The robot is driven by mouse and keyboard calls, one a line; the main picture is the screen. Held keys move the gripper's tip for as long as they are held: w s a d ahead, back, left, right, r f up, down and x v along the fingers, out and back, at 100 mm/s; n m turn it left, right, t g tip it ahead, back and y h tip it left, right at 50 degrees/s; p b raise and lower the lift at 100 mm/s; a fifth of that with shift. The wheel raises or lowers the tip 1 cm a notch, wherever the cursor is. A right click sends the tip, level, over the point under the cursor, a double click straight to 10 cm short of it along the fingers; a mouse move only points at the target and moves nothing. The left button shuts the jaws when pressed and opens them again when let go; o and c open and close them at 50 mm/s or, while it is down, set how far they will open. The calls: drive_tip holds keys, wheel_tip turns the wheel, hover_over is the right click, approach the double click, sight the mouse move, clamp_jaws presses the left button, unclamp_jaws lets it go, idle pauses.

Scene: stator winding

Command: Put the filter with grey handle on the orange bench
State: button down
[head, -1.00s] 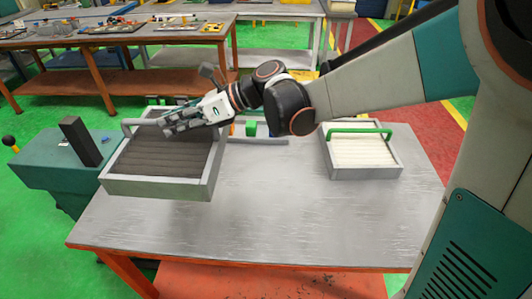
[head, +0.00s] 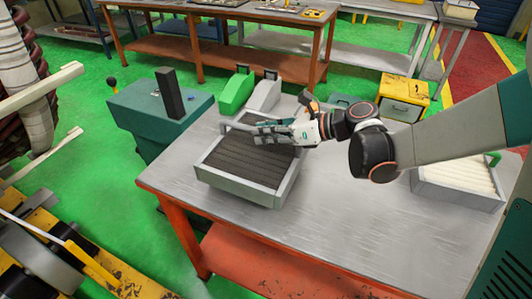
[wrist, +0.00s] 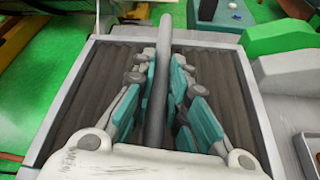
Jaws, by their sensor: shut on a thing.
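The filter with grey handle (head: 240,190) is a grey square frame with dark pleats. It is over the left part of the near bench's grey metal top; I cannot tell if it touches that top. My gripper (head: 268,134) is shut on its grey handle, and the arm reaches in from the right. In the wrist view the handle (wrist: 158,95) runs between the teal finger pads, with the dark pleats (wrist: 85,90) below. The near bench (head: 345,235) has orange-red legs and a lower shelf. Another bench with an orange-brown frame (head: 200,62) stands behind.
A pale filter with a green handle (head: 455,185) sits at the near bench's right, partly behind my arm. Green and grey blocks (head: 237,92) lie at the back edge. A teal machine (head: 155,120) stands left. A yellow cabinet (head: 403,100) stands behind. The near bench's front middle is clear.

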sight(264, 148)
drive_tip(key=shift+f+b, duration=1.05)
drive_tip(key=shift+f, duration=1.6)
drive_tip(key=shift+f, duration=0.1)
drive_tip(key=c, duration=1.6)
unclamp_jaws()
